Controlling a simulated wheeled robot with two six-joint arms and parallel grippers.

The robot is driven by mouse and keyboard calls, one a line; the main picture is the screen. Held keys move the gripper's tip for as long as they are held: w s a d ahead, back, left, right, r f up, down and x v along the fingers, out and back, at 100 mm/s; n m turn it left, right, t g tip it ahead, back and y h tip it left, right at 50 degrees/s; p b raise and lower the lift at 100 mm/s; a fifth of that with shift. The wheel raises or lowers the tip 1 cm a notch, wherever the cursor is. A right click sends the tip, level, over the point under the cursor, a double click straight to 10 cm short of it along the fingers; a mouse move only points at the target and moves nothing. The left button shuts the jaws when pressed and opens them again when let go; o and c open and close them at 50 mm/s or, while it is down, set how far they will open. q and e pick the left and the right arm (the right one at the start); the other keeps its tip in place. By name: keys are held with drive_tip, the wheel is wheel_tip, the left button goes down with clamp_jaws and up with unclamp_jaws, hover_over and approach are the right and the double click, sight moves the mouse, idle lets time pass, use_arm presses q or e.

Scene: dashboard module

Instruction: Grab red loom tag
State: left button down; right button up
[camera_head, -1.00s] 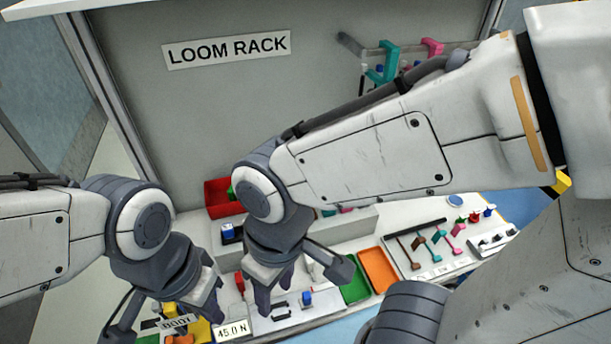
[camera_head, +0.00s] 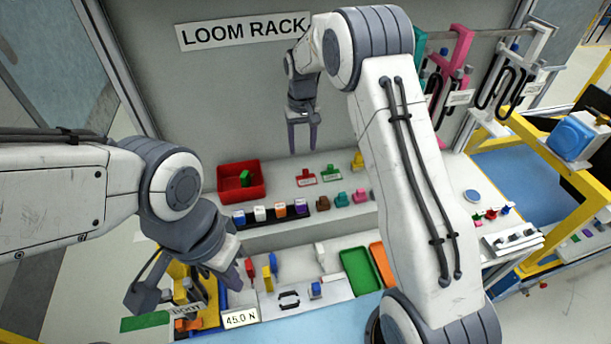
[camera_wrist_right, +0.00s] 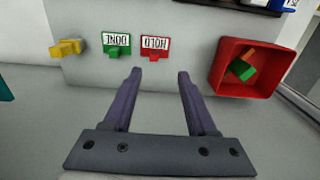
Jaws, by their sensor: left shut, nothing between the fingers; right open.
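The red tag (camera_head: 306,178), with a white label reading HOLD in the wrist view (camera_wrist_right: 155,46), stands on the upper ledge by the grey back panel. A green tag (camera_head: 331,173), labelled DONE, is beside it; it also shows in the wrist view (camera_wrist_right: 116,46). My right gripper (camera_head: 302,150) is open and empty, above and apart from the red tag. In the wrist view its fingers (camera_wrist_right: 158,76) point toward the tag, with the tag just beyond and between the tips.
A red bin (camera_head: 258,190) holding a green piece is left of the tags. A yellow piece (camera_head: 357,160) is to their right. Several coloured connectors stand on the step below. Green (camera_head: 360,271) and orange trays lie in front. A rack with hanging looms (camera_head: 462,75) is at right.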

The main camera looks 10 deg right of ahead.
drive_tip(key=p, duration=0.2)
hover_over(306, 172)
drive_tip(key=f, duration=0.5)
drive_tip(key=shift+a+f, duration=0.15)
drive_tip(key=shift+a, duration=0.2)
drive_tip(key=shift+d+f, duration=0.1)
drive_tip(key=shift+f, duration=0.2)
drive_tip(key=f, duration=0.1)
drive_tip(key=f+p, duration=0.2)
drive_tip(key=shift+d+f, duration=0.25)
drive_tip(key=shift+f, duration=0.55)
clamp_jaws()
